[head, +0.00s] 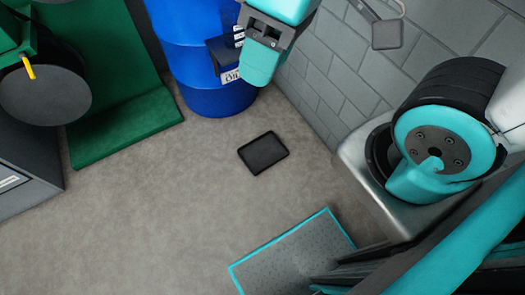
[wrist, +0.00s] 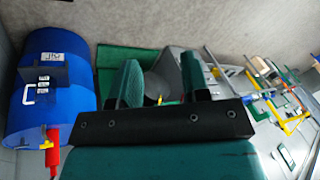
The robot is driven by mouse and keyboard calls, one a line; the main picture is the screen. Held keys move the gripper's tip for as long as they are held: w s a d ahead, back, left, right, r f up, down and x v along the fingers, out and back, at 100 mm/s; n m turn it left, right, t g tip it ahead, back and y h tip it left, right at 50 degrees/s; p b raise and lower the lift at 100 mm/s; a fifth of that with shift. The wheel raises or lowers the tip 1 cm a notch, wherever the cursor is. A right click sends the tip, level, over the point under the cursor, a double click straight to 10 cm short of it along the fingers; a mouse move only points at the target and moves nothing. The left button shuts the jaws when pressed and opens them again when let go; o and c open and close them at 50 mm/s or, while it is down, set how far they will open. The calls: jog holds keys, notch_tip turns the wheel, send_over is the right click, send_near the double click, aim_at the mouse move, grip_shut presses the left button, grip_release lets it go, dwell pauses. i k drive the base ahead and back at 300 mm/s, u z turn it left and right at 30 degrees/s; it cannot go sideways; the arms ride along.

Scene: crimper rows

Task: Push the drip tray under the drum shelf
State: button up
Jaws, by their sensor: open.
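The drip tray (head: 263,153) is a small, flat black rectangular tray on the brown floor in the head view. It lies apart from the blue drum (head: 190,60), in front of it and to the right. A dark ledge with white labels (head: 220,50), which looks like the drum shelf, juts from the drum's side. It also shows on the drum in the wrist view (wrist: 65,72). My teal gripper (head: 260,66) is in front of the drum's right side, above and apart from the tray. In the wrist view its jaws (wrist: 161,78) are apart and empty. I cannot see the tray there.
A green machine with a green base (head: 130,130) stands left of the drum. A grey block wall (head: 350,75) runs along the right. A teal-edged grey panel (head: 295,260) is at the bottom. Floor around the tray is clear. The wrist view shows a red tap (wrist: 51,150).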

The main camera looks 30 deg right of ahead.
aim_at(261, 153)
jog(key=u, duration=1.3)
jog(key=i, duration=1.9)
jog(key=z, duration=3.1)
